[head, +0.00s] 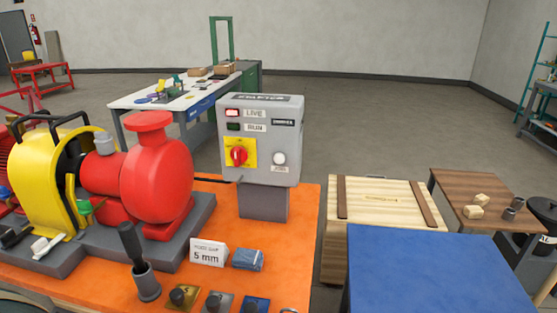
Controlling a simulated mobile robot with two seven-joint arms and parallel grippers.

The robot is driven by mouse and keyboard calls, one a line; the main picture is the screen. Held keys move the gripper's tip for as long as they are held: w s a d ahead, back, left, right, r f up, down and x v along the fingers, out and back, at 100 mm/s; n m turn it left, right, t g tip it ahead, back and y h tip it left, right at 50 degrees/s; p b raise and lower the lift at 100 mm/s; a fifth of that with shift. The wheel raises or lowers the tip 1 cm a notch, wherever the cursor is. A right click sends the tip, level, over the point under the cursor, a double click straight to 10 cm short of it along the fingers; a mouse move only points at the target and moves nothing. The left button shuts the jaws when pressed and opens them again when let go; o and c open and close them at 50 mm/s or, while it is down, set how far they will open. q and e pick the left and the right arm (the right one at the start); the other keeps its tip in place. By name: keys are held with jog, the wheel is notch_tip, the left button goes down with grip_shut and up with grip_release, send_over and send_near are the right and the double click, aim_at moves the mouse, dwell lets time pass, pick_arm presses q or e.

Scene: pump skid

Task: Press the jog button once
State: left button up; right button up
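The jog button (279,158) is a round white button on the right of the grey control box (260,113), with a small white label under it. The box faces me, upright on a grey pedestal (263,203) on the orange bench. A red rotary switch (239,155) on a yellow plate sits left of the button. The lamp marked LIVE (232,113) looks red and the lamp marked RUN (233,127) looks dark green. Nothing covers the button. Neither of my grippers shows in the head view.
The red pump (155,170) and yellow guard (45,170) stand on the orange bench (305,215), left of the box. A dark-handled tool in a grey holder (147,283), a "5 mm" card (207,253) and a blue block (248,259) lie in front. A wooden crate (385,215) and blue surface (430,270) are right.

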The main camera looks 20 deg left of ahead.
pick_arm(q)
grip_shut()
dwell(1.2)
